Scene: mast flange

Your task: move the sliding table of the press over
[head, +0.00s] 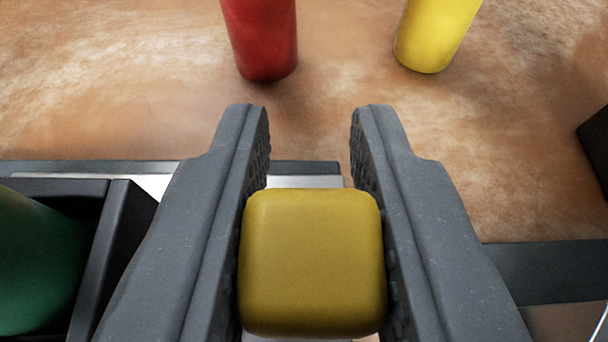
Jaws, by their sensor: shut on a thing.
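My gripper (310,125) is in the lower middle of the head view, with its two grey fingers on either side of a yellow block (312,262). It is shut on this block, which has rounded edges and looks like a knob or handle. A pale grey plate (305,182) shows just beyond the block, between the fingers, and may be part of the sliding table. Whether the block is fixed to that plate is hidden. The rest of the press cannot be made out.
A black open box (122,225) with a green rounded thing (35,268) inside stands close on the left. A red cylinder (262,40) and a yellow cylinder (435,35) stand ahead. A dark strip (550,270) lies right; a dark object (597,145) is at the right edge.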

